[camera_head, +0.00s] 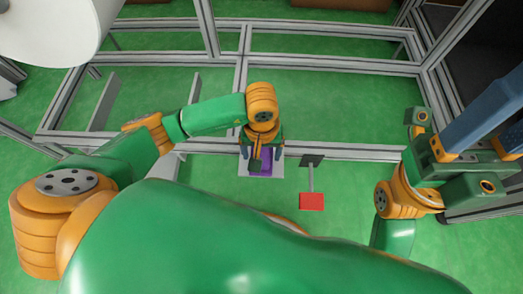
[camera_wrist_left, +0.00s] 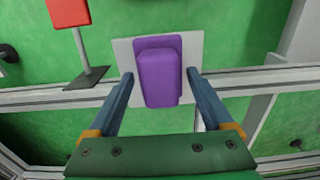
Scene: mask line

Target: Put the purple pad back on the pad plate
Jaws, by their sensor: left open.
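The purple pad (camera_wrist_left: 158,78) is a rounded block in front of the light grey square plate (camera_wrist_left: 193,45) in the left wrist view. It overlaps the plate's near edge there; whether it rests fully on the plate is unclear. In the head view the pad (camera_head: 263,165) is partly hidden under my left gripper (camera_head: 262,154), with the plate (camera_head: 246,171) around it. My left gripper (camera_wrist_left: 160,76) is open, its blue fingers on either side of the pad with gaps visible. My right gripper (camera_head: 508,120) is at the right edge, far from the pad, its fingertips cut off.
A red sign (camera_head: 311,201) on a thin post with a dark base (camera_head: 312,160) stands just right of the plate. Grey metal frame rails (camera_head: 340,151) run behind and beside it. A white roll (camera_head: 50,30) fills the upper left corner. The floor is green.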

